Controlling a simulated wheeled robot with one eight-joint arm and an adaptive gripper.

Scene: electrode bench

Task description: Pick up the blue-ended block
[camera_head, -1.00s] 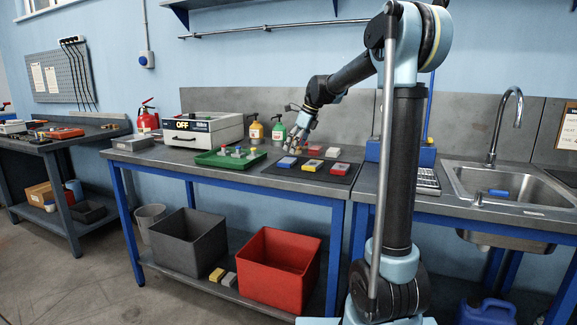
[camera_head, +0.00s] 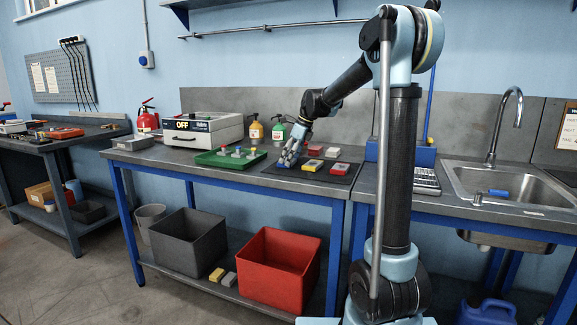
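My gripper (camera_head: 291,153) points down at the left part of a dark mat (camera_head: 322,176) on the bench. Its fingers cover the spot where the blue-ended block showed a moment ago, so that block is mostly or wholly hidden now. Whether the fingers are open around it or shut on it cannot be made out at this size.
On the mat, a yellow block (camera_head: 312,166) and a red block (camera_head: 340,169) lie right of my gripper, with a white block (camera_head: 333,152) behind. A green tray (camera_head: 228,163) with small pegs stands left, before a box reading OFF (camera_head: 203,130). Bottles stand behind.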

